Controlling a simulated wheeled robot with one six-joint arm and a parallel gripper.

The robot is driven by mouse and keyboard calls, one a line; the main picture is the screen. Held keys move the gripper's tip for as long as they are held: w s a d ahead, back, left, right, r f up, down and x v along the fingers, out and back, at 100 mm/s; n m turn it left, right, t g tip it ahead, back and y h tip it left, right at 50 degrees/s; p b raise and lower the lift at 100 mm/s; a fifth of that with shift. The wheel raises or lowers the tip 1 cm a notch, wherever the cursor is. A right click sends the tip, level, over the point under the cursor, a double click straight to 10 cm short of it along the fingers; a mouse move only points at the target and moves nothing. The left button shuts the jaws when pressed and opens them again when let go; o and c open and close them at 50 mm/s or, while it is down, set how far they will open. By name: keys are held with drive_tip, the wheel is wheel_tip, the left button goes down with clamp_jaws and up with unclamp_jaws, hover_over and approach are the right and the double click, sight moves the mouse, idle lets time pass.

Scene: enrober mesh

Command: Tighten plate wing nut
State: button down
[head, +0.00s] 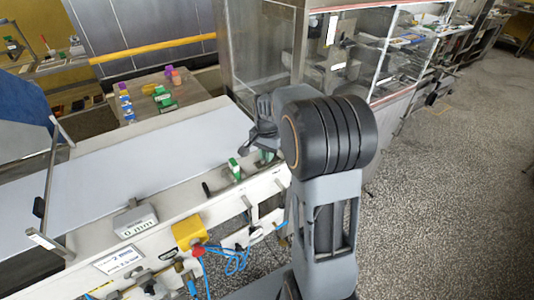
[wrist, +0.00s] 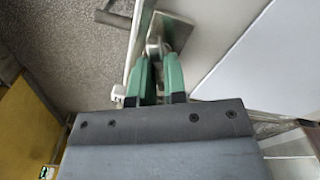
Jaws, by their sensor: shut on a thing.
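In the wrist view, my gripper (wrist: 157,62) has its two green fingers closed around a small grey metal piece, the wing nut (wrist: 155,44), which is mostly hidden between them. The nut sits at the edge of a grey metal plate (wrist: 178,32) on the machine's side rail. In the head view, my arm covers most of my gripper and hides the nut and the plate.
A pale conveyor belt (head: 140,160) runs along the machine. A small green-and-white item (head: 234,168) and a display box reading 0 mm (head: 135,221) are on its near rail. A glass cabinet (head: 345,55) stands behind my arm. Open speckled floor (head: 440,200) lies at right.

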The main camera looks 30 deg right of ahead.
drive_tip(key=m, duration=0.5)
drive_tip(key=shift+m, duration=0.3)
idle(0.4)
drive_tip(key=c, duration=1.2)
unclamp_jaws()
drive_tip(key=shift+o, duration=0.2)
drive_tip(key=shift+r, duration=0.1)
wheel_tip(320, 180, up, 14)
drive_tip(key=shift+f, duration=0.2)
